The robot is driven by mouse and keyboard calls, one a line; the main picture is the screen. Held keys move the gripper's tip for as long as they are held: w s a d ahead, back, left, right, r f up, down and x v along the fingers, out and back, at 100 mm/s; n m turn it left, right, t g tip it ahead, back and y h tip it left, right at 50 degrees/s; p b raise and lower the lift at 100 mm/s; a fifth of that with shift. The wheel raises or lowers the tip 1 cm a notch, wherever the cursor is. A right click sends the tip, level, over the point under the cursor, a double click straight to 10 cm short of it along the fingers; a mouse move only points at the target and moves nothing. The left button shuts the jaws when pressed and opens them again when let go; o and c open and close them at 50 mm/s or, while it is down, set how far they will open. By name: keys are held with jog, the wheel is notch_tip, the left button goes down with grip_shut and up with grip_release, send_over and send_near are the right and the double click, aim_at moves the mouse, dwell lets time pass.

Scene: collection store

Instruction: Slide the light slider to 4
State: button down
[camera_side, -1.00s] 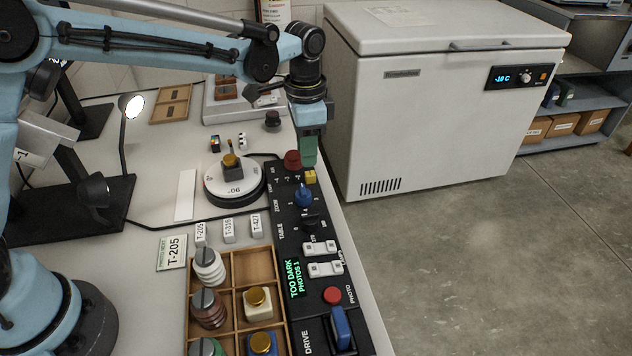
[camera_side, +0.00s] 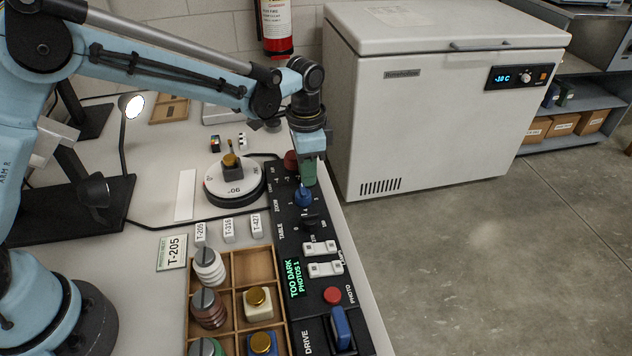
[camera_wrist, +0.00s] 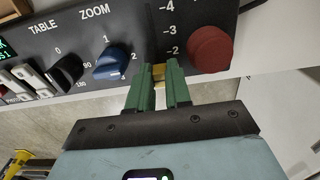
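The light slider's yellow knob (camera_wrist: 158,72) shows in the wrist view between the tips of my two green fingers, just below the "-2" mark of its scale (camera_wrist: 168,28). The "-3" and "-4" marks lie farther along. My gripper (camera_wrist: 159,82) is at the knob, one finger on each side. The gap is narrow and yellow fills it at the tips; whether both fingers press on it I cannot tell. In the side view my gripper (camera_side: 308,180) is low over the far part of the black control panel (camera_side: 319,224) and hides the knob.
A red round knob (camera_wrist: 210,48) stands close to the right finger. The blue zoom knob (camera_wrist: 112,62) and black table knob (camera_wrist: 66,72) are to the left. The display (camera_side: 298,279) reads "TOO DARK PHOTOS 1". A turntable (camera_side: 235,186) with a small specimen stands beside the panel.

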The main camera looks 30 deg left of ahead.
aim_at(273, 187)
jog(key=s+a, duration=0.5)
dwell(0.4)
jog(key=c, duration=1.3)
grip_release()
jog(key=shift+r, duration=0.15)
notch_tip(273, 187, up, 12)
jog(key=shift+f, duration=0.1)
jog(key=shift+a, duration=0.1)
